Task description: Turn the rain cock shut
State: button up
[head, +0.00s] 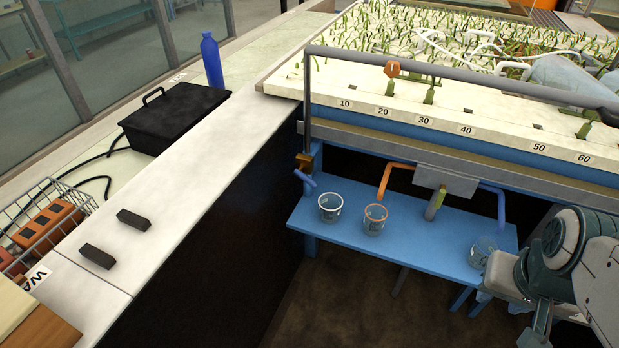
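No label marks the rain cock. A brass fitting (305,161) sits at the foot of an upright grey pipe (308,105) at the tray's front left corner. This pipe joins a long grey pipe running along the front above the tray. A small orange hexagonal piece (392,69) is on that long pipe; I cannot tell if it is a tag or a handle. My gripper (541,322) is at the lower right, far from both and partly cut off by the frame's bottom. Its fingers are not clear enough to show open or shut.
A blue shelf (400,243) below the tray holds clear cups (330,207), one orange-rimmed (375,219). Coloured outlet pipes hang above it. A white ledge (190,210) carries two dark blocks (98,256). A black box (175,117) and blue bottle (212,62) stand behind.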

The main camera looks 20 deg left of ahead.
aim_at(298, 172)
jog(key=u, duration=0.3)
jog(key=i, duration=0.4)
jog(key=u, duration=0.8)
jog(key=i, duration=0.65)
jog(key=u, duration=1.15)
jog(key=k, duration=0.75)
jog(key=z, duration=0.9)
jog(key=i, duration=0.5)
